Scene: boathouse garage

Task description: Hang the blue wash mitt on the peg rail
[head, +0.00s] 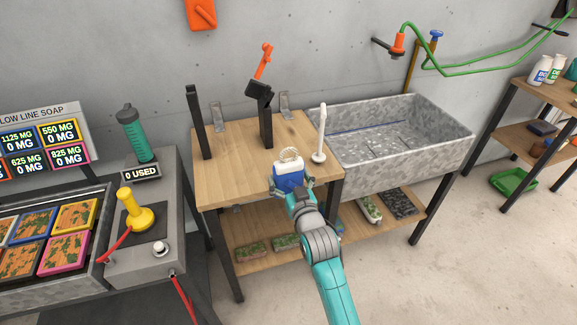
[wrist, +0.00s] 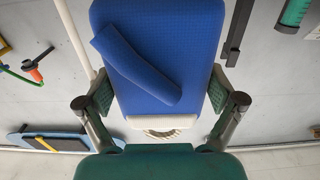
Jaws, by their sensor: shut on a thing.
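The blue wash mitt (head: 289,179) is held upright in my gripper (head: 293,187), above the front edge of the wooden bench. Its white cuff and pale rope loop are at the top in the head view. In the wrist view the mitt (wrist: 185,45) fills the space between the two fingers of my gripper (wrist: 160,93), which press on its sides. A blue roll-like part lies across its face, and the rope loop (wrist: 165,133) shows beyond the white cuff (wrist: 160,122). I cannot make out a peg rail for certain in either view.
Black posts (head: 266,120) and a white post (head: 320,135) stand on the wooden bench (head: 228,170). A grey console (head: 165,230) with a yellow knob is to the left. The floor at front right is clear.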

